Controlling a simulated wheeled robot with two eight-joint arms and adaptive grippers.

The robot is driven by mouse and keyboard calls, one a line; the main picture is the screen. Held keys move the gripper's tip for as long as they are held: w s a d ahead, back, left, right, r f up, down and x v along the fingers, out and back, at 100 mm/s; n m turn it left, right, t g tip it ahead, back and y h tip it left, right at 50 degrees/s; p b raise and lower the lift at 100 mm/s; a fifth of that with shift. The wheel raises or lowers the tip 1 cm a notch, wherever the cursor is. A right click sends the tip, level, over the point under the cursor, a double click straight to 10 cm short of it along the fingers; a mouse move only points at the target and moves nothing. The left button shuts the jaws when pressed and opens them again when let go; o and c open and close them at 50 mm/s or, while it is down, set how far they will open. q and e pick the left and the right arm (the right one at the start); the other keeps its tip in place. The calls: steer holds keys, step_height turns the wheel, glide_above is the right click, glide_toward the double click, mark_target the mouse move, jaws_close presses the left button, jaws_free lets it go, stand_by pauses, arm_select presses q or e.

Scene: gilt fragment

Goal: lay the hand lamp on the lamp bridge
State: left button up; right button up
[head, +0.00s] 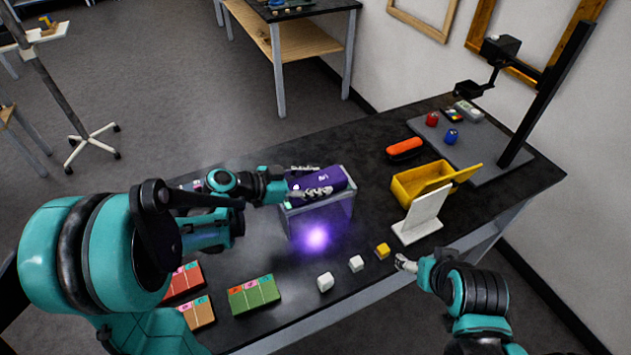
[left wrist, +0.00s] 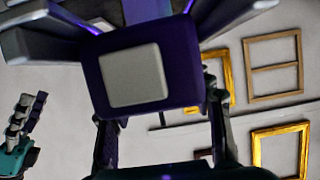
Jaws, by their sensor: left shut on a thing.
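The hand lamp (head: 322,183) is a purple block, and my left gripper (head: 312,190) is shut on it. It sits level at the top of the lamp bridge (head: 291,222), a pale, see-through stand. I cannot tell whether the lamp touches the bridge or hangs just above it. A violet glow shows on the table below. In the left wrist view the lamp (left wrist: 103,72) shows a grey panel between my left fingers. My right gripper (head: 405,263) is at the front table edge, right of the yellow cube; whether it is open is unclear.
Two white cubes (head: 325,282) and a yellow cube (head: 382,250) lie along the front edge. Green (head: 254,294) and red boxes lie front left. A yellow bin (head: 410,184), white stand (head: 418,228), orange case (head: 404,149) and black post (head: 545,95) stand right.

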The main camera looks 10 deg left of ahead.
arm_select(q)
steer(key=o, duration=1.4)
steer(key=shift+r+p, duration=0.2)
steer(key=shift+p, duration=0.1)
steer(key=p+v, duration=0.3)
steer(key=v, duration=0.8)
steer(key=s+n+y, duration=0.3)
steer(key=s, duration=0.1)
steer(key=s+f+n+y, duration=0.1)
steer(key=s+n+y, duration=0.3)
steer(key=s, duration=0.1)
steer(key=s+a+n+y, duration=0.1)
steer(key=s+n+y, duration=0.3)
steer(key=shift+s+a+f, duration=0.1)
steer(key=shift+s+f, duration=0.1)
steer(key=shift+f, duration=0.2)
